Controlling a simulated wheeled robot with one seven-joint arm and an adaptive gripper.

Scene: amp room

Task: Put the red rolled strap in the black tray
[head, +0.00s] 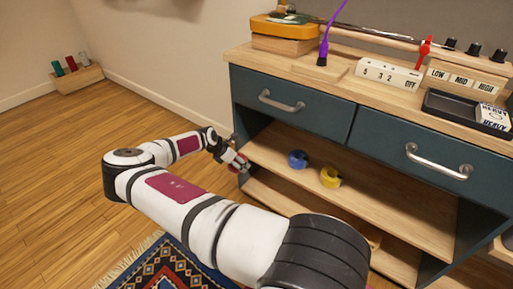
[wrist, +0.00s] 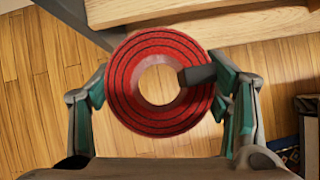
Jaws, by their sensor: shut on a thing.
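The red rolled strap (wrist: 126,85) is a thick spiral ring in the wrist view, with a dark end piece at its right side. My gripper (wrist: 161,88) is shut on it, with one green-padded finger on each side. In the head view my gripper (head: 236,162) is small, at the left end of the open shelf, and the strap between its fingers is partly hidden. The black tray (head: 447,103) is on the cabinet top at the right. A card with printed letters (head: 493,117) lies at its right end.
A blue roll (head: 297,159) and a yellow roll (head: 330,177) lie on the shelf (head: 385,197). Drawers with metal handles (head: 438,162) are above it. A purple gooseneck microphone (head: 323,50) and a white labelled block (head: 389,73) stand on top. A patterned rug (head: 165,268) lies on the floor.

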